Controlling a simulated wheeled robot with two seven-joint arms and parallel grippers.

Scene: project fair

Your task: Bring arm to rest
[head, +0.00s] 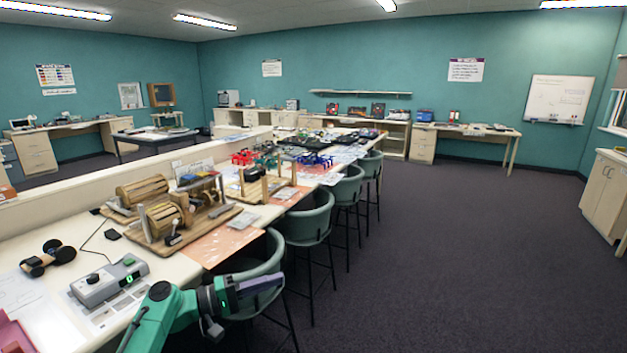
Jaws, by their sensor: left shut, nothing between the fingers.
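My left arm comes in from the bottom left of the head view, green with a dark wrist. Its left gripper (270,283) is shut and empty, with the fingers pointing right. It shows in front of a green stool (262,268) beside the long counter's front edge. My right gripper is not in view.
The long counter (262,214) runs away on the left. It holds a grey device with a green display (109,282), wooden drum models (162,219) and papers. Several green stools (308,222) line its front edge. The dark carpet (470,250) on the right is clear.

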